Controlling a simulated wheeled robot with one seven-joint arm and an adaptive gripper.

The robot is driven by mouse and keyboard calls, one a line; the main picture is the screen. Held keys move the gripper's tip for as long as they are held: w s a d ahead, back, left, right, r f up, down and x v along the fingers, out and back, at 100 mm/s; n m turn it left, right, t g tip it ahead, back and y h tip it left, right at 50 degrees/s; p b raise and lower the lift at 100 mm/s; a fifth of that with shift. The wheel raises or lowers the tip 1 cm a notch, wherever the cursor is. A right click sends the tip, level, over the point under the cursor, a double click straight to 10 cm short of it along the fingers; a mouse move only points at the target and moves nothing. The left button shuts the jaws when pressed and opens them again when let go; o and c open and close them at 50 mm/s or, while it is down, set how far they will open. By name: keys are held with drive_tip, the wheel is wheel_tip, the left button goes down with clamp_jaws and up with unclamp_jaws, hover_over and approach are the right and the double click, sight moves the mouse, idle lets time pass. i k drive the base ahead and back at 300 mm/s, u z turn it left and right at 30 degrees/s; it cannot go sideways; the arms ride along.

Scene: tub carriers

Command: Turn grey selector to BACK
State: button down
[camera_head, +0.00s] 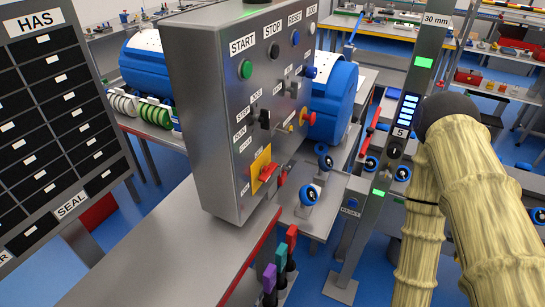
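The grey control box (205,115) stands on a steel table, its front face seen at a steep slant. A small grey-looking selector knob (294,89) is in the middle of that face, with small labels too slanted to read. A black selector knob (264,118) sits to its left and lower. A blue knob (309,71) is to its upper right. I cannot tell which way the grey selector points. My arm, in a pale yellow sleeve, is at the right, apart from the box. My gripper is not in view.
The box also carries a green button (245,69), a yellow plate with a red handle (264,170) and a red-yellow knob (306,117). A post (408,100) with green lights stands between box and arm. Purple, teal and red levers (280,260) rise below.

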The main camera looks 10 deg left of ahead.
sight(294, 87)
drive_tip(key=k, duration=1)
drive_tip(key=z, duration=1.9)
drive_tip(key=i, duration=1.05)
drive_tip(key=u, duration=2.5)
